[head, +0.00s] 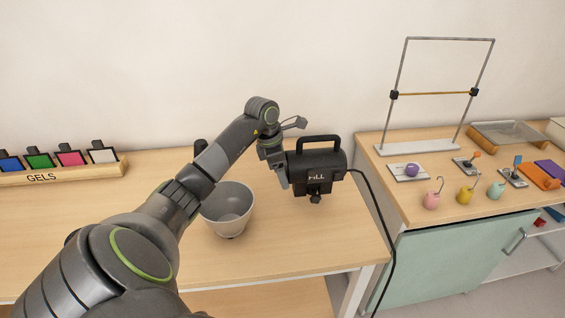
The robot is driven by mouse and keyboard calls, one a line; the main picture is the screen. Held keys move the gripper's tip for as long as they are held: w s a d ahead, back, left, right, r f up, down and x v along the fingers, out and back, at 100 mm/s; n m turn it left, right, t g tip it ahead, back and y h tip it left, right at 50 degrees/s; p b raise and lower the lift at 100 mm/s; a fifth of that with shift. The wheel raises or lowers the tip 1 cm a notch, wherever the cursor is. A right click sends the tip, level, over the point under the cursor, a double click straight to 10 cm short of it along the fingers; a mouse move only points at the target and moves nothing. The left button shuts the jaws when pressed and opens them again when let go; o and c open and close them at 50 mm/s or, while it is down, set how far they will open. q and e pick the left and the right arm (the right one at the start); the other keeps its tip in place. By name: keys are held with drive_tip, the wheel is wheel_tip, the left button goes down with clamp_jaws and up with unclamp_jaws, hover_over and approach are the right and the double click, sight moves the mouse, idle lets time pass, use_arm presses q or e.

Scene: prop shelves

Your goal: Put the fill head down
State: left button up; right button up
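The fill head (316,174) is a black box marked "FILL" with a handle on top and a small black fitting underneath. It is upright over the right part of the long wooden table (110,230). Whether its underside touches the table is hard to tell. My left gripper (284,168) is at the head's left side and appears shut on it. One grey finger shows against that side; the other is hidden behind the head. A black cable (384,215) runs from the head's right side down past the table's right end. My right gripper is out of view.
A grey bowl (228,210) stands left of the fill head, partly behind my forearm. A gels rack (60,174) is at far left. The right-hand bench (405,205) holds a metal frame (416,148) and several small props. Table in front of the head is clear.

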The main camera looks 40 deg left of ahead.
use_arm(q)
drive_tip(key=shift+s+p+x, duration=0.1)
drive_tip(key=shift+p+x, duration=0.1)
drive_tip(key=shift+x, duration=0.4)
drive_tip(key=shift+s+p+x, duration=0.15)
drive_tip(key=shift+x, duration=0.5)
drive_tip(key=shift+a+f, duration=0.15)
drive_tip(key=shift+f, duration=0.35)
drive_tip(key=o, duration=0.9)
drive_tip(key=shift+s+f, duration=0.1)
drive_tip(key=shift+f, duration=0.05)
drive_tip(key=o, duration=0.4)
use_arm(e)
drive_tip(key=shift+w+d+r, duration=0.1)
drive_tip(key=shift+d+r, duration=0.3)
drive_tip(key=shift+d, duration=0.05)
use_arm(q)
drive_tip(key=b+v, duration=0.2)
drive_tip(key=v, duration=1)
drive_tip(key=shift+b, duration=0.35)
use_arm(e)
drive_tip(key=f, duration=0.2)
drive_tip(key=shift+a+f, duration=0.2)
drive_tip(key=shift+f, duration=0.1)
use_arm(q)
drive_tip(key=shift+s, duration=0.1)
